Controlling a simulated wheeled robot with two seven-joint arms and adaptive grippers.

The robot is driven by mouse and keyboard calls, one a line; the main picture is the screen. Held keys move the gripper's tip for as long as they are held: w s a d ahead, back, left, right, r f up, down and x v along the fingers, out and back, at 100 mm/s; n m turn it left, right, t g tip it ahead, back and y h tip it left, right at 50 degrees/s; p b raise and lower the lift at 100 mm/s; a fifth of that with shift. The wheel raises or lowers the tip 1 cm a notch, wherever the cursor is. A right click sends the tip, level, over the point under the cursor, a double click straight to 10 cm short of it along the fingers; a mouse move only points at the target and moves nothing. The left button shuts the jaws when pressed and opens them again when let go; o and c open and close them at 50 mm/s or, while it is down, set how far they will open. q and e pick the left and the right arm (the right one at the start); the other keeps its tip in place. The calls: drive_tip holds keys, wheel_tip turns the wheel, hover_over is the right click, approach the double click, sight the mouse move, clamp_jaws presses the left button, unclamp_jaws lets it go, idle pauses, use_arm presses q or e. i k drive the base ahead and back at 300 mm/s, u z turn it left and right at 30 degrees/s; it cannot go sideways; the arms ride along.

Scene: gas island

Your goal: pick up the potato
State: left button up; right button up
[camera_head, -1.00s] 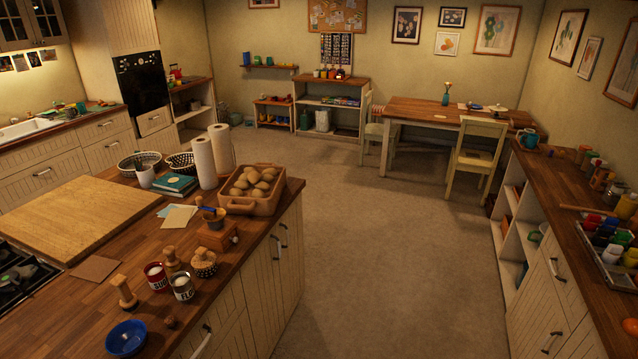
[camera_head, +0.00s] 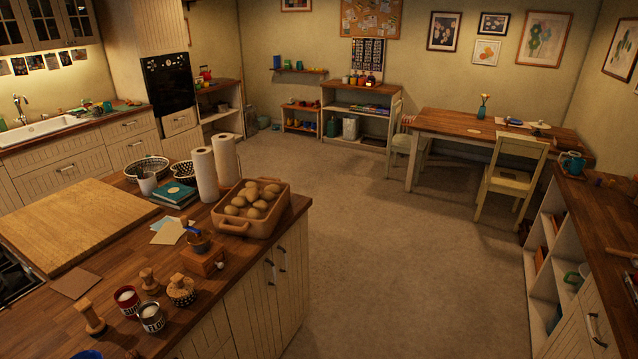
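Several pale brown potatoes (camera_head: 251,199) lie heaped in a terracotta-brown rectangular dish with handles. The dish (camera_head: 250,226) stands near the right edge of the wooden island counter, just right of two paper towel rolls. I cannot tell for certain from this distance that the round brown items are potatoes rather than bread rolls. Neither of my grippers shows in the view.
The island (camera_head: 187,262) also holds a wooden board (camera_head: 75,222), paper towel rolls (camera_head: 204,174), a grinder (camera_head: 203,260), tins (camera_head: 151,317) and stamps. Open floor (camera_head: 390,270) lies right of the island. A shelf counter (camera_head: 597,235) bounds the right side; a table (camera_head: 470,123) and chair stand behind.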

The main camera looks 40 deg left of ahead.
sight(253, 194)
drive_tip(key=z, duration=0.1)
drive_tip(key=i, duration=1.8)
drive_tip(key=u, duration=0.55)
drive_tip(key=i, duration=0.7)
drive_tip(key=u, duration=1.45)
drive_tip(key=i, duration=0.75)
drive_tip(key=u, duration=0.65)
